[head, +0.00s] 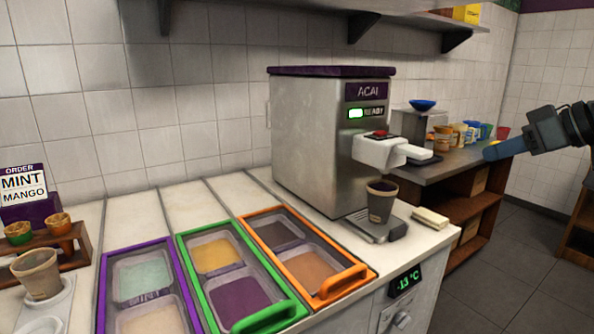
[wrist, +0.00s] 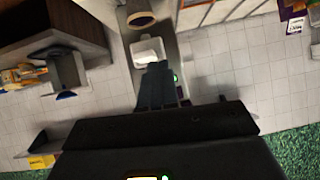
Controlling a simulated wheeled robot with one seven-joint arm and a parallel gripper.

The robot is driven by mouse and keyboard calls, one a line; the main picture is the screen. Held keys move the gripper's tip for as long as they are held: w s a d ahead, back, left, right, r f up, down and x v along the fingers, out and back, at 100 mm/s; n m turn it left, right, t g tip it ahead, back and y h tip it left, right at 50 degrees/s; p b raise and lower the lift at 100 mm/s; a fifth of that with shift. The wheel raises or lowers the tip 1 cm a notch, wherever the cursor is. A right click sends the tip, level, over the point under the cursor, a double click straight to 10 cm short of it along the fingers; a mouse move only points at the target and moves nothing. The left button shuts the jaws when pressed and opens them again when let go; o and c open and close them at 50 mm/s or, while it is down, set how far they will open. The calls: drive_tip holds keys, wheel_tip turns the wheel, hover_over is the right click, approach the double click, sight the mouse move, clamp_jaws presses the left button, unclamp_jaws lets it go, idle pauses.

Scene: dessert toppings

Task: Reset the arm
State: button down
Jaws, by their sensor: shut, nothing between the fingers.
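My arm reaches in from the right edge of the head view, and my gripper (head: 491,153) hangs in the air over the side counter, pointing left. In the wrist view my gripper's dark fingers (wrist: 156,72) are together with nothing between them. The steel ACAI machine (head: 325,140) stands left of my gripper, well apart from it. A dark cup (head: 381,201) stands upright on the machine's drip tray (head: 372,228), below the white dispenser head (head: 380,151).
Purple, green and orange framed topping bins (head: 242,315) fill the front counter. A beige block (head: 430,218) lies by the drip tray. A cup (head: 38,273) and an order sign (head: 22,184) stand at left. Bowls and jars (head: 443,136) line the side counter. The floor (head: 515,260) at right is clear.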

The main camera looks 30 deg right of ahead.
drive_tip(key=w+a+f+m+t, duration=0.2)
drive_tip(key=w+a+f+t, duration=0.15)
drive_tip(key=a, duration=0.35)
drive_tip(key=w+a+f+m+t, duration=0.1)
drive_tip(key=w+a+f+t, duration=0.1)
drive_tip(key=w+a+f, duration=0.4)
drive_tip(key=s+a+f+m+h, duration=0.1)
drive_tip(key=s+a+f+m, duration=0.2)
drive_tip(key=a+f, duration=0.3)
drive_tip(key=s+a+f+m+h, duration=0.1)
drive_tip(key=s+a+f+m, duration=0.2)
drive_tip(key=a, duration=0.5)
drive_tip(key=s+a+f+h, duration=0.1)
drive_tip(key=s+a+f, duration=0.2)
drive_tip(key=s, duration=0.2)
drive_tip(key=s+a+f+n+g, duration=0.1)
drive_tip(key=s+a+f, duration=0.1)
drive_tip(key=s+f, duration=0.3)
drive_tip(key=s+a+f+h, duration=0.1)
drive_tip(key=s+a+f, duration=0.15)
drive_tip(key=s, duration=0.35)
drive_tip(key=s+a+r+n+y, duration=0.1)
drive_tip(key=s+n, duration=0.6)
drive_tip(key=s, duration=1.1)
wheel_tip(320, 180, up, 2)
drive_tip(key=shift+s+a+r+g+y, duration=0.2)
drive_tip(key=shift+g+y, duration=0.25)
drive_tip(key=shift+y, duration=0.15)
